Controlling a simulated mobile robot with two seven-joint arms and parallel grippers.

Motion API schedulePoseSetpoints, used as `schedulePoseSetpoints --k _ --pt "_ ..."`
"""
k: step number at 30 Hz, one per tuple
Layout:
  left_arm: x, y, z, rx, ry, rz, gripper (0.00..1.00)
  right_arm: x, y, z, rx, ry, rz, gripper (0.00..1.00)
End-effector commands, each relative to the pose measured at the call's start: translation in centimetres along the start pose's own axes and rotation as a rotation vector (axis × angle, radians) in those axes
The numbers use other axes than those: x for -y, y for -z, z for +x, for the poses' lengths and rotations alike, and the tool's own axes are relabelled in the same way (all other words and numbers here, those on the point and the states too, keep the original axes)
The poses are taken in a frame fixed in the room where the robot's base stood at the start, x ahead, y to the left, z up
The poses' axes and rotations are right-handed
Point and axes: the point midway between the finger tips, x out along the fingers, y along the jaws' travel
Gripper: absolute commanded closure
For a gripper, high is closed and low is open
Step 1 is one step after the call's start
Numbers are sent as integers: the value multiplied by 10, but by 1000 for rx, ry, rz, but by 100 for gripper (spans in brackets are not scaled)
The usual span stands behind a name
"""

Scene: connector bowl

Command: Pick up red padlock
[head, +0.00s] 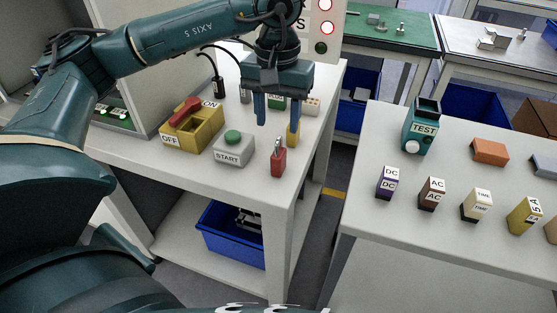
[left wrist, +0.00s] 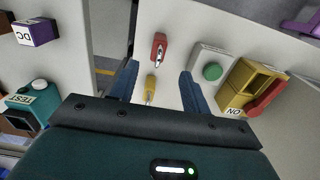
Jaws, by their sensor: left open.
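My right gripper is not in view.
The grey START button box (head: 234,148) and yellow switch box (head: 192,128) are to the left. A second table (head: 370,220) lies right, across a gap.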

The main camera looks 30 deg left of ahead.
Motion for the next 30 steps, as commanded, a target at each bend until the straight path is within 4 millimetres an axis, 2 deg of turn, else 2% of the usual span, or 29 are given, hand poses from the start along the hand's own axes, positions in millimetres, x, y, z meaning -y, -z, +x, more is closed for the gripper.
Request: schedulePoseSetpoints --k 3,8,15,18,26,30 --pt "0 0 15 0 0 0 53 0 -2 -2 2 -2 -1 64" --pt "-1 0 25 1 -1 0 53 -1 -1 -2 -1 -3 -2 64" --pt "-2 0 60 2 -1 -1 53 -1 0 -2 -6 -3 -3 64" --pt "-2 0 69 1 -2 -1 53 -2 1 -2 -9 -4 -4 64" --pt "-2 0 72 -1 -3 -1 53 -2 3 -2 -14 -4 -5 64" --pt "-2 0 72 0 -3 -2 63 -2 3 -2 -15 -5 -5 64"
